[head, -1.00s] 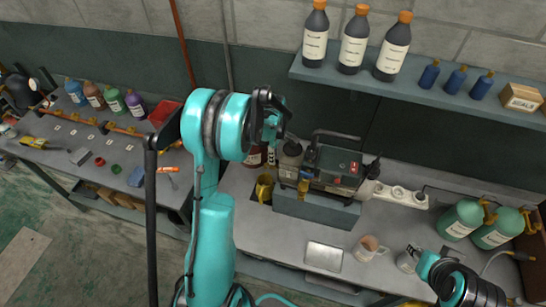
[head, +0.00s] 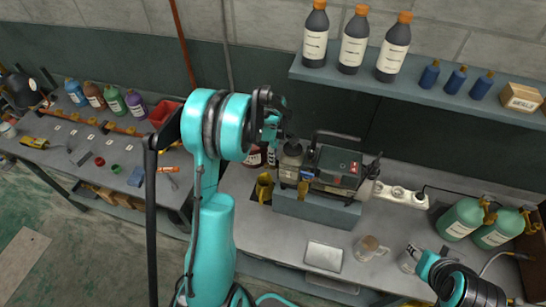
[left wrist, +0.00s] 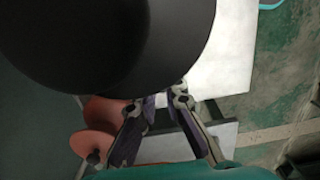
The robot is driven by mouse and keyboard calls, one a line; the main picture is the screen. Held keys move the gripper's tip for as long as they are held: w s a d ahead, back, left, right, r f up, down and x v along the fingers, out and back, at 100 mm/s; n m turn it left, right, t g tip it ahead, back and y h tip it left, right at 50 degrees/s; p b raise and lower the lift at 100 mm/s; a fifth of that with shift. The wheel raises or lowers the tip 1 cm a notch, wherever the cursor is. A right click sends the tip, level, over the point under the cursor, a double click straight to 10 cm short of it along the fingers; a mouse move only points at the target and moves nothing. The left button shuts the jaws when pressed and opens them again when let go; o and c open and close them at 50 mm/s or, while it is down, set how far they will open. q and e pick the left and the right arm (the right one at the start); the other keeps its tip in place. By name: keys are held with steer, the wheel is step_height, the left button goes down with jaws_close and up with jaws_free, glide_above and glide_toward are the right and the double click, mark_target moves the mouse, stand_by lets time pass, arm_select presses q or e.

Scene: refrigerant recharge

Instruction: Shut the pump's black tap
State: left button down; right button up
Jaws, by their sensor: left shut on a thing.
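The pump (head: 338,168) is a dark boxy unit with a carrying handle, on a grey stand at the back of the bench. Its black tap is not clearly told apart; dark fittings show on its left side. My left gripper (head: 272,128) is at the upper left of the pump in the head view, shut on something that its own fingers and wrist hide. In the left wrist view its fingers (left wrist: 172,112) reach up to a big black round shape (left wrist: 110,45); I cannot tell what it is. My right gripper (head: 418,256) is beside a grey cup (head: 408,262); its jaws are unclear.
A glass mug (head: 368,248) and a metal tray (head: 323,257) lie in front. A shelf (head: 420,92) with bottles hangs above.

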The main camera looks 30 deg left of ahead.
arm_select(q)
steer(key=shift+m+b, duration=0.6)
steer(key=shift+m, duration=0.9)
